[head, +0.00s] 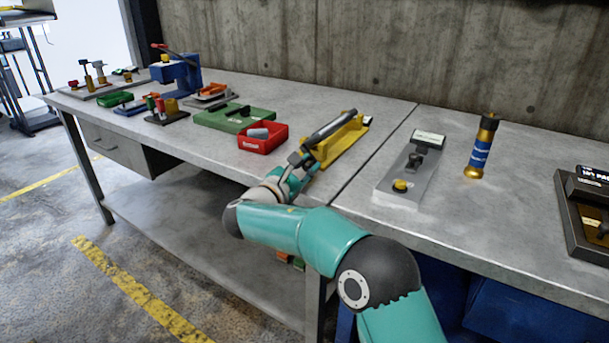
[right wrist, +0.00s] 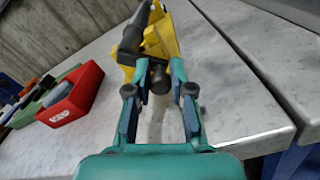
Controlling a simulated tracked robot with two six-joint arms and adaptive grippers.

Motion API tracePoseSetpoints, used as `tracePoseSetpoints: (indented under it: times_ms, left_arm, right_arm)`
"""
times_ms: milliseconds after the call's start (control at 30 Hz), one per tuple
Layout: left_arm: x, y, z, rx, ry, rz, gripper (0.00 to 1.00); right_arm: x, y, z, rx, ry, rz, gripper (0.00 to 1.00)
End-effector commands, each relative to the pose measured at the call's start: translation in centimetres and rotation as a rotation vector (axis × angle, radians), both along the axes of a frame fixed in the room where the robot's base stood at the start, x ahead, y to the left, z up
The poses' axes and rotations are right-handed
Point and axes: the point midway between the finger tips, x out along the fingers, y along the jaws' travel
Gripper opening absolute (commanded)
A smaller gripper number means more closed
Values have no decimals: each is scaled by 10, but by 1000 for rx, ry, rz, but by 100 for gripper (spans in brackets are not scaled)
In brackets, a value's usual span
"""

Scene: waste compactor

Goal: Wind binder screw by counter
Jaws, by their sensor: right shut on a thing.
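A yellow holder (head: 338,140) stands on the left bench near its right end, with a long dark bar (head: 333,125) lying along it. The bar's near end has a dark knob (right wrist: 158,76), seen in the right wrist view. My right gripper (head: 299,165) reaches in from the front edge. Its two teal fingers (right wrist: 160,90) are closed on either side of this knob. The yellow holder (right wrist: 165,38) is just beyond the fingertips. A small pale-topped part (head: 367,120) sits at the holder's far end; no reading is legible. My left gripper is not in view.
A red bin (head: 262,136) stands left of the holder, near a green board (head: 234,117). A grey plate with a knob (head: 402,187) and a gold-blue cylinder (head: 481,148) stand on the right bench. A seam parts the benches; a concrete wall rises behind.

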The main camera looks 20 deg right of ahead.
Motion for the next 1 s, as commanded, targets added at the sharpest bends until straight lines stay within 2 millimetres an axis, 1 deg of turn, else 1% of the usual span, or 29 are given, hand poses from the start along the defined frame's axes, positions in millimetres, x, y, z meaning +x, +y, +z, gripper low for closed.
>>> tracePoseSetpoints:
  times_ms: [33, 300, 833, 867, 900, 1000]
  left_arm:
    - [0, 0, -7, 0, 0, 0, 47]
    - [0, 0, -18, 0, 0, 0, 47]
    - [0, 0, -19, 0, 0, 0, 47]
    - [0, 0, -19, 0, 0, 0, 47]
    - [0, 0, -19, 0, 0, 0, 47]
    - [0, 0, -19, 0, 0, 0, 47]
  right_arm:
    - [0, -2, -6, 22, -23, -6, 0]
    - [3, 0, -8, 98, -117, -6, 0]
    - [4, 0, -9, 117, -138, -6, 0]
    - [4, 0, -9, 117, -138, -6, 25]
    - [4, 0, -9, 117, -138, -6, 31]
    - [4, 0, -9, 116, -139, -5, 47]
